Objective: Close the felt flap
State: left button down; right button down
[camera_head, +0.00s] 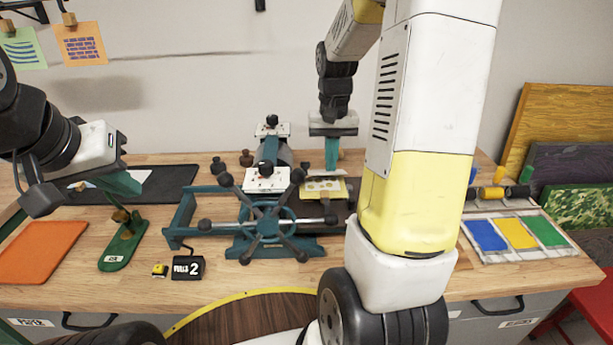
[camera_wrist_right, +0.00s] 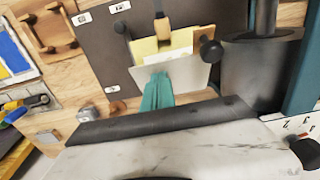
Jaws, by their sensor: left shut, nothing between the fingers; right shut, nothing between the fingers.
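The printing press (camera_head: 268,228) with its spoked wheel stands mid-table. A yellow piece (camera_head: 325,188) lies on the dark bed behind and right of the wheel; I cannot tell for sure which part is the felt flap. In the right wrist view a pale grey sheet (camera_wrist_right: 190,72) stands out in front of the yellow piece (camera_wrist_right: 145,48) and a white paper. My right gripper (camera_head: 332,165) is shut and empty, just above the yellow piece; its teal fingers also show in the wrist view (camera_wrist_right: 157,92), overlapping the grey sheet. My left gripper (camera_head: 125,185) is shut and empty, at the left.
A green stand (camera_head: 122,246) with a wooden knob is below my left gripper. An orange sheet (camera_head: 42,252) and black mat (camera_head: 160,184) lie left. A colour tray (camera_head: 515,236) and rollers are right. My right arm hides part of the table.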

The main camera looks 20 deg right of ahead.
aim_at(332, 174)
jog(key=shift+s+a+f, duration=0.15)
jog(key=shift+s+f, duration=0.35)
jog(key=shift+f, duration=0.25)
jog(key=shift+s+a+f, duration=0.1)
jog(key=shift+s+f, duration=0.3)
jog(key=shift+f, duration=0.45)
jog(key=shift+s+a+f, duration=0.1)
jog(key=shift+s+f, duration=0.25)
jog(key=shift+f, duration=0.5)
jog(key=shift+w+d+r, duration=0.1)
jog(key=shift+w+r, duration=0.15)
jog(key=shift+r, duration=3.4)
